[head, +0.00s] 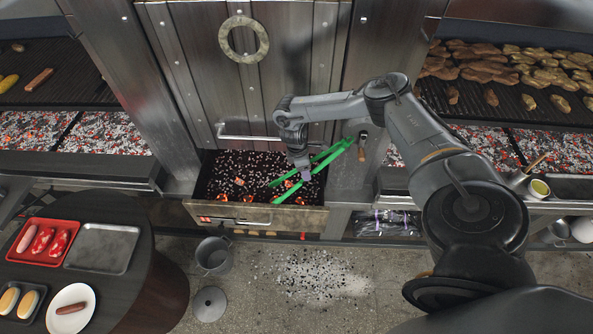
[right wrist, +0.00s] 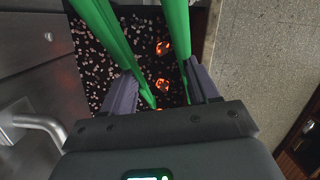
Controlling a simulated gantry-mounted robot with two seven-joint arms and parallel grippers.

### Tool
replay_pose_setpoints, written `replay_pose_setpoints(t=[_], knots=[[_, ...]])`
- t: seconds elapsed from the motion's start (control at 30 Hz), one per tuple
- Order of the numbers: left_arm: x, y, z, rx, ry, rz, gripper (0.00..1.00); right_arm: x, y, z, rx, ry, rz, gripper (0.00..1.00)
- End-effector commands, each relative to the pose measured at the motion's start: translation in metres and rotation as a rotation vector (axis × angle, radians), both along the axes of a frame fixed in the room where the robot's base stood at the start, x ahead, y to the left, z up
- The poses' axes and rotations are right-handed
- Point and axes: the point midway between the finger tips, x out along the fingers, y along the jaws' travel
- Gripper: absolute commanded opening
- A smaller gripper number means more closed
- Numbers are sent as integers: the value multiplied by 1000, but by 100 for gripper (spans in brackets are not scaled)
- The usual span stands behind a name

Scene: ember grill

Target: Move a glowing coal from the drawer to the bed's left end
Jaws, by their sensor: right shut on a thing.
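My right gripper (head: 304,172) is over the drawer's right part, shut on green tongs (head: 331,154). The tongs' two arms (right wrist: 177,35) are spread apart, tips down at the drawer. I cannot tell whether a coal is between the tips. A coal bed (head: 110,134) with red embers lies at left. My left gripper is not in view.
Another coal bed (head: 480,143) lies at right, under a grate of meat. A round table (head: 150,270) with trays stands front left. A grey bucket (head: 214,256) and spilled ash (head: 312,275) are on the floor. A door handle (head: 247,137) juts above the drawer.

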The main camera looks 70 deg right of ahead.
Motion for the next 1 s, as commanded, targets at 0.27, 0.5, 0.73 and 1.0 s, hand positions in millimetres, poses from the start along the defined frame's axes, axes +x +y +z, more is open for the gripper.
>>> replay_pose_setpoints(t=[0.27,0.5,0.73,1.0], knots=[[0,0,-6,0,1,-1,35,-1,-1,-11,0,1,2,51],[0,-1,-15,-5,2,3,35,-1,-1,-30,-1,1,2,51],[0,-3,-42,-12,3,8,35,-1,-1,-55,-1,0,1,51],[0,-3,-54,-11,4,7,35,-1,-1,-77,-1,1,0,51]])
